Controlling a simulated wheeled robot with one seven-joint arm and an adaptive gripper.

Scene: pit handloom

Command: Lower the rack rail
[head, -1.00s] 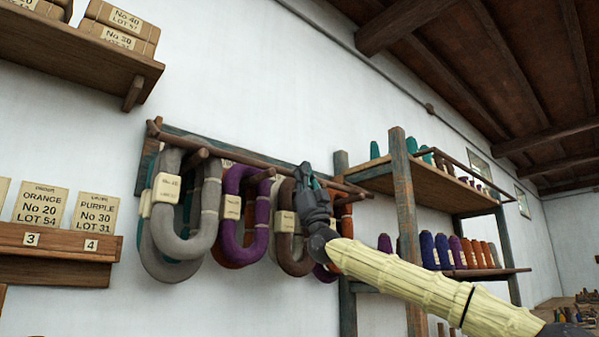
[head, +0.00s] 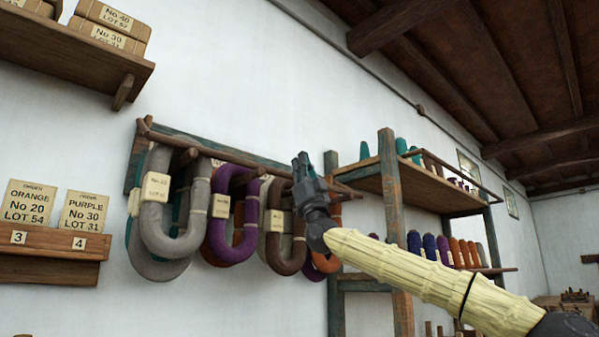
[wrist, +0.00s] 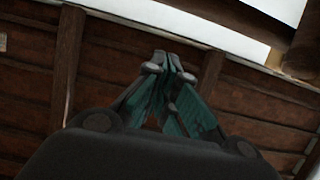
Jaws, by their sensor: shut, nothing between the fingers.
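The rack rail (head: 232,157) is a thin brown wooden bar running across the front of the wall-mounted yarn rack, above the hanging skeins. Its left end is higher in the picture than its right end. My gripper (head: 300,158) is in front of the rail's right part and hides a piece of it. Its fingers are shut, empty and pointing up. I cannot tell whether it touches the rail. In the wrist view the closed fingertips (wrist: 172,62) point at the ceiling, and no rail shows there.
Grey (head: 160,235), purple (head: 218,240) and brown (head: 285,262) skeins hang from pegs below the rail. A cone shelf (head: 388,190) stands close on the right. A label ledge (head: 55,243) and an upper shelf (head: 100,58) are at left. The white wall above the rack is clear.

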